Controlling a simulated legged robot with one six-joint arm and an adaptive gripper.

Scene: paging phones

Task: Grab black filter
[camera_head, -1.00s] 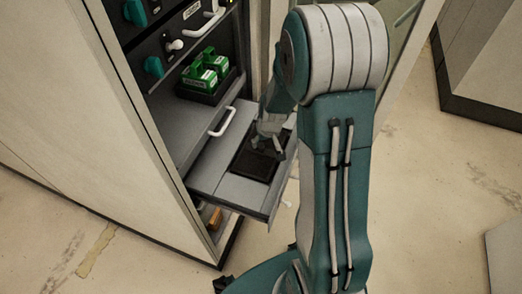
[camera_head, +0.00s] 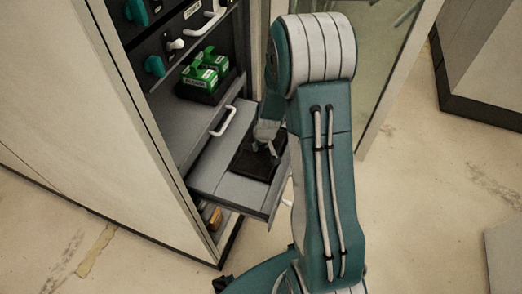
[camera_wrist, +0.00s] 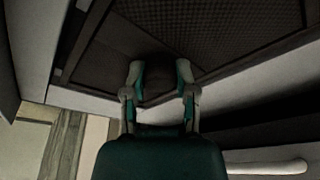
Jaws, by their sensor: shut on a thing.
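The black filter (camera_head: 254,164) is a dark flat rectangular panel lying in the open grey drawer (camera_head: 225,188) of the cabinet. In the wrist view the filter (camera_wrist: 215,38) shows a fine mesh surface with a plain dark border. My gripper (camera_head: 266,148) reaches down onto the filter from above. In the wrist view my gripper (camera_wrist: 160,76) has its two fingers on either side of a dark raised part at the filter's edge, shut on it. The part's lower end is hidden by the gripper. The filter appears to rest flat in the drawer.
Green boxes (camera_head: 205,70) sit in a black holder on the shelf above. Teal knobs (camera_head: 154,66) are on the cabinet front. An open cabinet door (camera_head: 400,65) stands to the right of my arm. An orange object (camera_head: 212,217) lies below the drawer.

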